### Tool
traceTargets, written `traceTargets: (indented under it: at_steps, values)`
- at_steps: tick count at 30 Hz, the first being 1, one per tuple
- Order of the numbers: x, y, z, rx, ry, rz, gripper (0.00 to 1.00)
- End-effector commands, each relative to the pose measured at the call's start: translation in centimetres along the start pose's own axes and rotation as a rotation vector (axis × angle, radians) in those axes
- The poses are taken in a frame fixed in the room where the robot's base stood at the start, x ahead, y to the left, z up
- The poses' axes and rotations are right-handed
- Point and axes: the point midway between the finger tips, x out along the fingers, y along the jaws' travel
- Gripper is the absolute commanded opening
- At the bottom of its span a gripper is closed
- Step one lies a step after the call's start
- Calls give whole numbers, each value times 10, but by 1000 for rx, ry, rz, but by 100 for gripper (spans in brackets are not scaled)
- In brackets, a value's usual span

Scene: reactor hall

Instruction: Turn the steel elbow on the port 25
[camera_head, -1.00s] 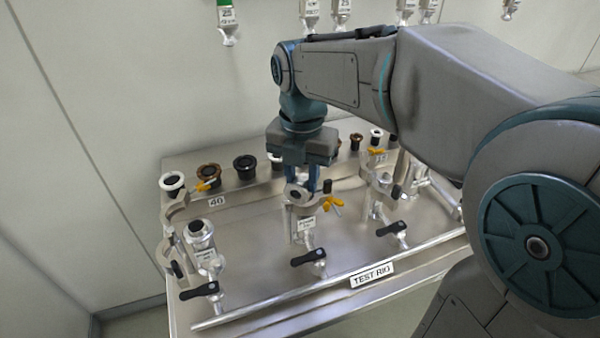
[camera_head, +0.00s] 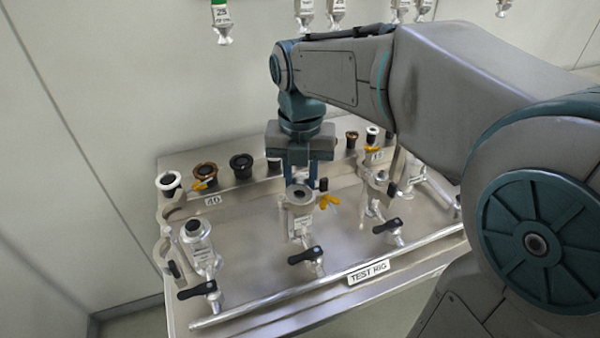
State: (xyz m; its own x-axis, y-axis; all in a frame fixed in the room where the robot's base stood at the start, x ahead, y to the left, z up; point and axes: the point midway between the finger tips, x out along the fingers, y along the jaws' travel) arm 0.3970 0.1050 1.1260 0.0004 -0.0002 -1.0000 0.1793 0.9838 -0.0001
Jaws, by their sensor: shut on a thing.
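The steel elbow (camera_head: 299,197) is on the middle port of the test rig, its round dark opening facing up and a small white tag on its front. A clamp with a yellow wing nut (camera_head: 329,201) sits at its right side. My gripper (camera_head: 300,180) points straight down at the elbow's back edge and is shut on the elbow, with its blue fingers to either side. The exact contact is partly hidden behind the elbow's rim. The port's number plate cannot be read; the plate of the port to the left reads 40.
Another steel fitting (camera_head: 201,245) stands at the left port. Black-handled valves (camera_head: 305,256) line the front, above the TEST RIG sign (camera_head: 368,272). A row of caps (camera_head: 241,165) stands along the back. Tagged fittings (camera_head: 221,22) hang on the wall. My arm covers the right side.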

Motion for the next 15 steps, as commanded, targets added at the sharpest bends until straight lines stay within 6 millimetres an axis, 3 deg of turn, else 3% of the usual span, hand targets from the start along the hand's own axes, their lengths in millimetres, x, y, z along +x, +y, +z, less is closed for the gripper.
traceTargets:
  at_steps: [8,15]
  values:
    - [-1,-4,0,-202,-1,0,12]
    - [0,-4,0,-224,-1,0,12]
